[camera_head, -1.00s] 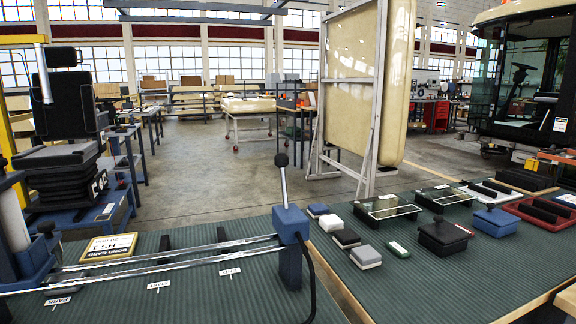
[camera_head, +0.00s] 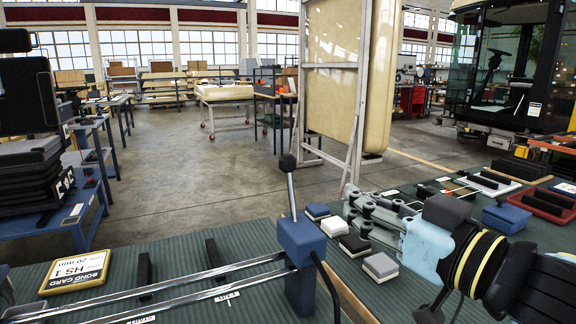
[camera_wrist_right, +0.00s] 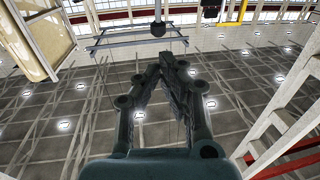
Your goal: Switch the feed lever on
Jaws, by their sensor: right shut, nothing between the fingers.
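A lever with a black ball knob (camera_head: 288,163) and a thin metal rod rises from a blue box (camera_head: 300,240) on the green ribbed bench mat. The rod leans slightly left at the top. My right gripper (camera_head: 350,197) reaches in from the right and is shut and empty. It shows to the right of the lever, apart from the knob in the picture. My left gripper is out of view.
Two chrome rails (camera_head: 190,284) run left from the blue box, with small white labels too small to read. A yellow-edged bond card (camera_head: 76,271) lies left. Small coloured blocks (camera_head: 380,266) lie below my right arm. A blue lidded box (camera_head: 506,218) stands further right.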

